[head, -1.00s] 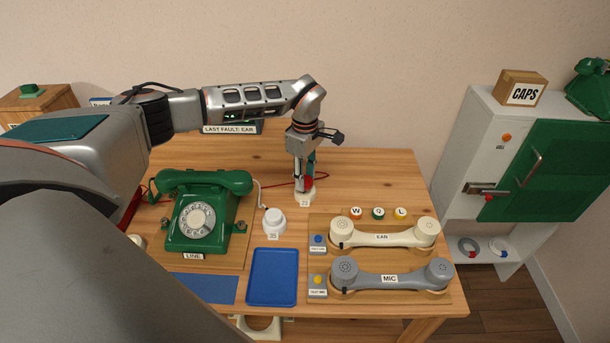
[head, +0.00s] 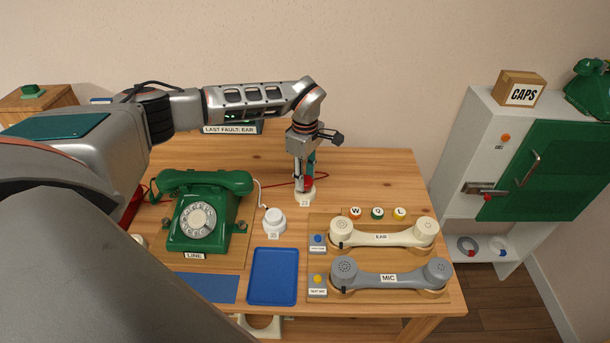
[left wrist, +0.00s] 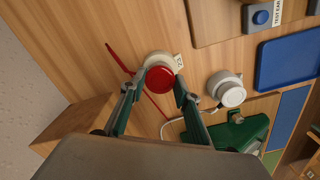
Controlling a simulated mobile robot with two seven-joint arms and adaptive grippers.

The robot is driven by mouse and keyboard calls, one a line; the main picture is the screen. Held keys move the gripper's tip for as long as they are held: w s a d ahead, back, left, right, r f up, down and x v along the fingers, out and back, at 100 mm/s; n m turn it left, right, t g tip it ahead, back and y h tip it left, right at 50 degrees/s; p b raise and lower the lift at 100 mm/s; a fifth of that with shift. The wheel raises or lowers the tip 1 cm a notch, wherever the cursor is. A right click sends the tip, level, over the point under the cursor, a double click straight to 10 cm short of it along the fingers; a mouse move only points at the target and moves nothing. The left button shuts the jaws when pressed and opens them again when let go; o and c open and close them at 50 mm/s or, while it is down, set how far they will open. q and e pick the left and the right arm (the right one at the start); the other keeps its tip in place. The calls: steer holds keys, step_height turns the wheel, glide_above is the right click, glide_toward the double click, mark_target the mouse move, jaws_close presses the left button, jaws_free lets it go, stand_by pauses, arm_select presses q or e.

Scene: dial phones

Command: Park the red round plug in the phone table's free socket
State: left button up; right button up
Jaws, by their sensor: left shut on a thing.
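The red round plug (left wrist: 160,77) is between the fingers of my left gripper (left wrist: 157,88), which is shut on it. In the head view, my left gripper (head: 305,180) points straight down with the red plug (head: 308,183) at its tips. The plug is right over a round white socket (head: 304,197) with a small number label. In the left wrist view the socket (left wrist: 155,59) shows as a pale ring partly behind the plug. I cannot tell whether the plug is fully seated. A red cord (left wrist: 120,60) runs from the plug's area across the table. My right gripper is not in view.
A white plug (head: 274,220) sits in another socket to the left, beside the green dial phone (head: 203,210). A blue tray (head: 273,277) lies in front. The cream handset (head: 383,236) and grey handset (head: 391,279) lie at right. Bare wood (head: 365,170) is free behind them.

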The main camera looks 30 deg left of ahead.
arm_select(q)
steer(key=shift+f, duration=0.75)
stand_by(0.4)
steer(key=o, duration=1.1)
steer(key=shift+c, duration=0.2)
step_height(320, 180, up, 12)
